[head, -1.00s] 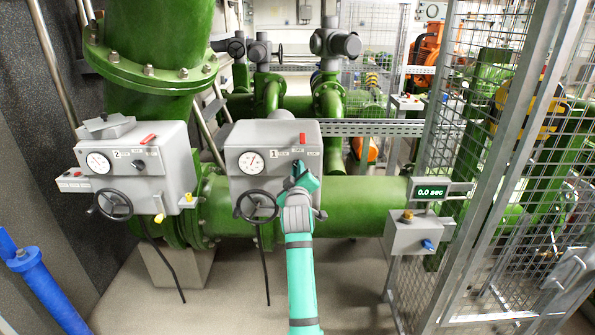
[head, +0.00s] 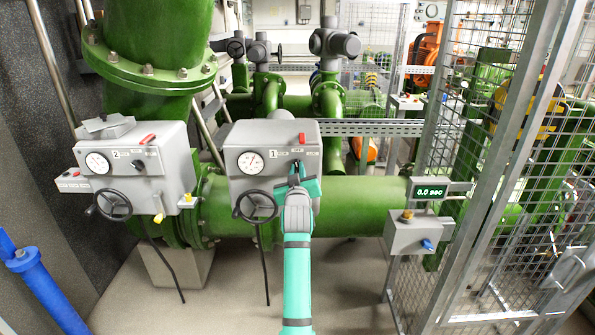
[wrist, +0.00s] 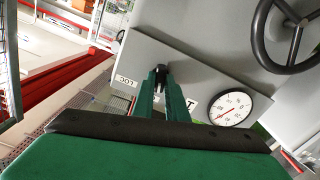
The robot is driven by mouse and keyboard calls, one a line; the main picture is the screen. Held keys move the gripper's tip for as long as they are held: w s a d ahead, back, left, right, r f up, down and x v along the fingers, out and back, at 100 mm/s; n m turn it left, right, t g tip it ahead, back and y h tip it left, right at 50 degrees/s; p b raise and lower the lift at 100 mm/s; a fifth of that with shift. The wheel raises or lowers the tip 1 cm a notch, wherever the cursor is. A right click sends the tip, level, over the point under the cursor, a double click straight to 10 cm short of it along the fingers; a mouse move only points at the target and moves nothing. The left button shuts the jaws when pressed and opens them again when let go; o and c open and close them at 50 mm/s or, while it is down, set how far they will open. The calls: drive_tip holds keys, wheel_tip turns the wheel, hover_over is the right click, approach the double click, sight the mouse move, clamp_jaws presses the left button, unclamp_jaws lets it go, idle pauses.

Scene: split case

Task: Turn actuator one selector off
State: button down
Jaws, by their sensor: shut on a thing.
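The actuator one box (head: 240,182) is a grey housing in the middle of the head view, with a dial, a red piece on its face and a handwheel below. Its selector is a small black knob, largely hidden by my gripper in the head view. In the wrist view the selector (wrist: 161,69) stands between the green fingertips of my gripper (wrist: 160,78). My gripper (head: 297,174) is shut on the selector at the right side of the box face. A label reading LOC is beside it in the wrist view. The knob's exact setting is hard to read.
The black handwheel (head: 257,206) is just left of my gripper. The actuator two box (head: 165,172) stands at the left. A small grey box (head: 412,236) with a blue knob and the mesh fence (head: 480,180) are at the right.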

drive_tip(key=shift+a+r+m, duration=0.1)
drive_tip(key=shift+r+m, duration=0.05)
drive_tip(key=shift+m, duration=1.35)
drive_tip(key=shift+s, duration=0.1)
drive_tip(key=c, duration=1.8)
unclamp_jaws()
drive_tip(key=shift+o, duration=0.2)
drive_tip(key=s, duration=1)
drive_tip(key=shift+s, duration=0.4)
